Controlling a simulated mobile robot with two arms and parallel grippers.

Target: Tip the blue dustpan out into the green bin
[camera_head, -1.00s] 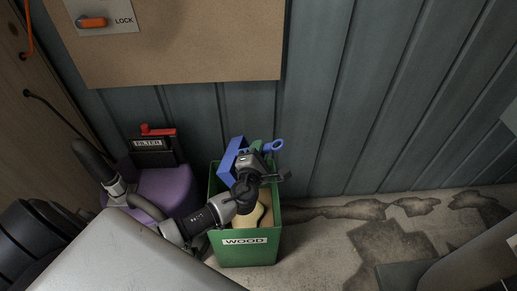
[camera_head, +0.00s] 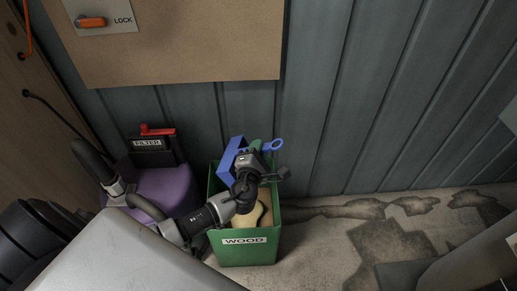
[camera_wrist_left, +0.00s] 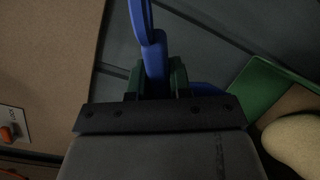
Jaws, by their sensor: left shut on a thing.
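The blue dustpan (camera_head: 231,153) is tilted above the back left part of the green bin, its ring-ended handle (camera_head: 274,145) pointing right. My left gripper (camera_head: 256,147) is shut on the handle; the left wrist view shows its green finger pads (camera_wrist_left: 157,80) on either side of the blue handle (camera_wrist_left: 153,55). The green bin (camera_head: 247,254) carries a WOOD label and stands on the floor under my left wrist. Its green rim also shows at the right of the left wrist view (camera_wrist_left: 262,88). My wrist hides much of the pan and the bin's opening. My right gripper is out of view.
A pale tan rounded thing (camera_head: 265,218) is partly visible in the bin. A purple machine with a FILTER label (camera_head: 166,187) stands close to its left. A ribbed metal wall (camera_head: 340,110) is behind. The stained floor (camera_head: 335,235) to the right is open.

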